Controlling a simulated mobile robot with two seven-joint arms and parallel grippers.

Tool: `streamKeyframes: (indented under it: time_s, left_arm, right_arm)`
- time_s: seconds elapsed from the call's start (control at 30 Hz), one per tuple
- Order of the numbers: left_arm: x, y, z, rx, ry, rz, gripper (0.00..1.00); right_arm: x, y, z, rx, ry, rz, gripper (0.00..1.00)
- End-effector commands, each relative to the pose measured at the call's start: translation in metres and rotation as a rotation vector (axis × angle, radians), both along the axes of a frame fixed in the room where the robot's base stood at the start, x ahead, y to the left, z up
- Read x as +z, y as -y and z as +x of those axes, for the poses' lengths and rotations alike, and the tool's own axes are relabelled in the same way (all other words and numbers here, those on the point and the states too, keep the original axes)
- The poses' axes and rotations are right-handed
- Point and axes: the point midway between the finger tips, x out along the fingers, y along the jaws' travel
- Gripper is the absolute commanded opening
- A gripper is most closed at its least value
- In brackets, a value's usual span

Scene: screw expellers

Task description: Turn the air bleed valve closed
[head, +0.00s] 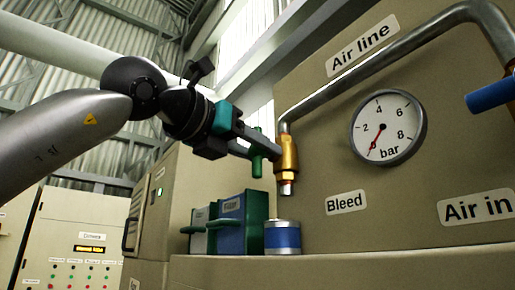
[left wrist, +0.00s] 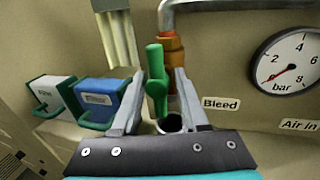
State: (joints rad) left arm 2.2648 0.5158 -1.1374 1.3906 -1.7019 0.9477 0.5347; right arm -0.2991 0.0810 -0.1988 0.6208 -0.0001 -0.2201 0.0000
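The air bleed valve is a brass-coloured body (head: 288,152) at the lower end of a grey pipe, above the "Bleed" label (head: 346,203). Its green handle (head: 257,150) stands roughly upright, in line with the pipe; it also shows in the left wrist view (left wrist: 156,80). My left gripper (head: 246,146) reaches in from the left at the handle. In the left wrist view its two fingers (left wrist: 160,88) are spread, one on each side of the green handle. A gap shows on the right side; contact on the left side is unclear. My right gripper is not in view.
The pressure gauge (head: 388,127) has its red needle pointing lower left, at the low end. A blue lever (head: 491,95) is at the right edge above "Air in". Below the valve, a blue-banded can (head: 282,238) and a blue box (head: 231,222) stand on a ledge (head: 350,258).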

Motion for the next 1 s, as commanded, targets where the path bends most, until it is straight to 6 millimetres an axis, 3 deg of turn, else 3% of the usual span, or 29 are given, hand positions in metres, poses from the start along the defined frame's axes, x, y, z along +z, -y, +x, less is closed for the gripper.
streamKeyframes:
  time_s: [0.03,0.37,1.0]
  left_arm:
    - [0.0000,-0.0002,-0.0001,0.000,0.000,0.000,0.37]
    - [0.0002,-0.0005,-0.0001,0.001,0.000,0.000,0.00]
    - [-0.0013,-0.0009,0.0003,0.003,0.060,0.043,0.00]
  right_arm:
    - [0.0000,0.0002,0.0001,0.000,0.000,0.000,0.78]
    - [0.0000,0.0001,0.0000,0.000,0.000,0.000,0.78]
    - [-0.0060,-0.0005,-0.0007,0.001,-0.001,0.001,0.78]
